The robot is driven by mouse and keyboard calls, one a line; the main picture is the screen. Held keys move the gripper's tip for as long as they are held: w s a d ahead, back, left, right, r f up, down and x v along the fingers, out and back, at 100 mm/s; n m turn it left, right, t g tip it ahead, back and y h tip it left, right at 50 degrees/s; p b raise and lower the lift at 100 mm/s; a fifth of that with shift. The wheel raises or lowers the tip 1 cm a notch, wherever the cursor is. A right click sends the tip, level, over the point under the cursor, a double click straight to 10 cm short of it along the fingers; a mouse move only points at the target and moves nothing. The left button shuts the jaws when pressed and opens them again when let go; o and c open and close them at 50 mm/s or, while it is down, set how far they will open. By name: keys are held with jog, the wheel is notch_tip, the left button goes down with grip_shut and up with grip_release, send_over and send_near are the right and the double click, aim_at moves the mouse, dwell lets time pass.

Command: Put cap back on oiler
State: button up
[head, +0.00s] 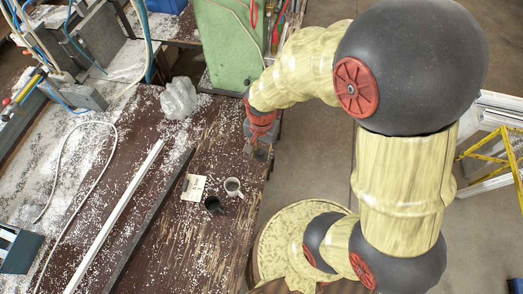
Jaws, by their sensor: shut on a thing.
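My gripper (260,150) is at the right edge of the brown bench, below the green machine, partly hidden by my own wrist. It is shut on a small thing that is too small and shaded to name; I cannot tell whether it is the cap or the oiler. A small dark round object (213,205) stands on the bench to the lower left of my gripper. I cannot tell whether it is part of the oiler. No other oiler or cap can be made out.
A white profile bar (115,218) and a dark bar (150,217) lie to the left. A clear plastic bag (179,99) and green machine (228,45) are behind. White chips litter the bench (190,245).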

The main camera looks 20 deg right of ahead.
jog(key=shift+r, duration=0.4)
jog(key=shift+f, duration=0.1)
notch_tip(320, 180, down, 6)
jog(key=b, duration=0.4)
jog(key=shift+b, duration=0.4)
